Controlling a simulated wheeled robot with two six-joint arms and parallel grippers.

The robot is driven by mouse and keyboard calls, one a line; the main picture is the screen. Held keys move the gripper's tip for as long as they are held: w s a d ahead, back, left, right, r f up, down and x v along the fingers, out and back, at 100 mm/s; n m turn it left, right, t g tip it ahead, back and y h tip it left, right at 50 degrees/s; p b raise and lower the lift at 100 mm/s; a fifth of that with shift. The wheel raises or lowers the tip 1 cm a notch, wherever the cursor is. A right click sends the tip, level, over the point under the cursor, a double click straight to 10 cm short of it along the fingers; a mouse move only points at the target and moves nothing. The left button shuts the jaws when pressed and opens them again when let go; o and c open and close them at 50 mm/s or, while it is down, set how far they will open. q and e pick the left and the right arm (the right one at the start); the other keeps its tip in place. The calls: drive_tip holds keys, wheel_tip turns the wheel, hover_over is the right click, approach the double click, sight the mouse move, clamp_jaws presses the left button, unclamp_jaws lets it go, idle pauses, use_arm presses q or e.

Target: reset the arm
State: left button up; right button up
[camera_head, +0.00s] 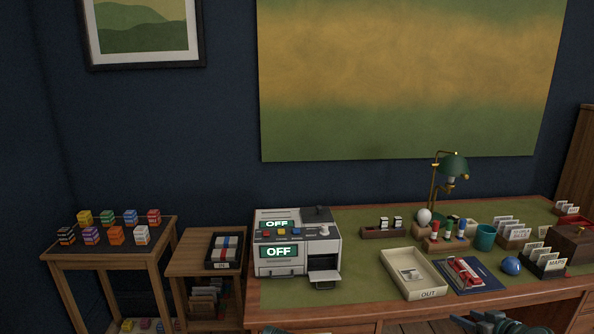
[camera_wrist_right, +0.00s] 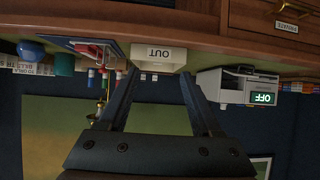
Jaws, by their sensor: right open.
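My right gripper (camera_head: 492,322) shows only in part at the bottom edge of the head view, in front of the desk. In the right wrist view, which is upside down, its two dark fingers (camera_wrist_right: 158,85) stand apart with nothing between them. The gripper is open and empty, and touches nothing that I can see. My left gripper cannot be made out in either view.
The desk (camera_head: 360,298) holds a machine reading OFF (camera_head: 280,252), an OUT tray (camera_head: 428,294), a blue folder (camera_head: 490,284), a green lamp (camera_head: 453,166) and card boxes. Left of it stand two small wooden tables, one with colored blocks (camera_head: 116,235), one with a black tray (camera_head: 223,265).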

drive_tip(key=s+a+f+n+g+y, duration=0.1)
drive_tip(key=a+f+g, duration=0.2)
drive_tip(key=a, duration=0.8)
drive_tip(key=s+a+f+n+g+y, duration=0.1)
drive_tip(key=a+f+g+y, duration=0.2)
drive_tip(key=a, duration=0.8)
drive_tip(key=s+a+f+g+h, duration=0.2)
drive_tip(key=s+a+g+h, duration=0.1)
drive_tip(key=s+a, duration=0.5)
drive_tip(key=s+a+f+g+h, duration=0.35)
drive_tip(key=s+a, duration=0.25)
drive_tip(key=a, duration=0.3)
use_arm(q)
wheel_tip(320, 180, up, 14)
drive_tip(key=p, duration=1.3)
drive_tip(key=shift+s+p, duration=0.2)
drive_tip(key=shift+p, duration=0.15)
use_arm(e)
wheel_tip(320, 180, up, 15)
drive_tip(key=shift+f+t, duration=0.2)
drive_tip(key=shift+t, duration=0.15)
use_arm(q)
drive_tip(key=shift+f, duration=0.15)
use_arm(e)
drive_tip(key=shift+w, duration=0.1)
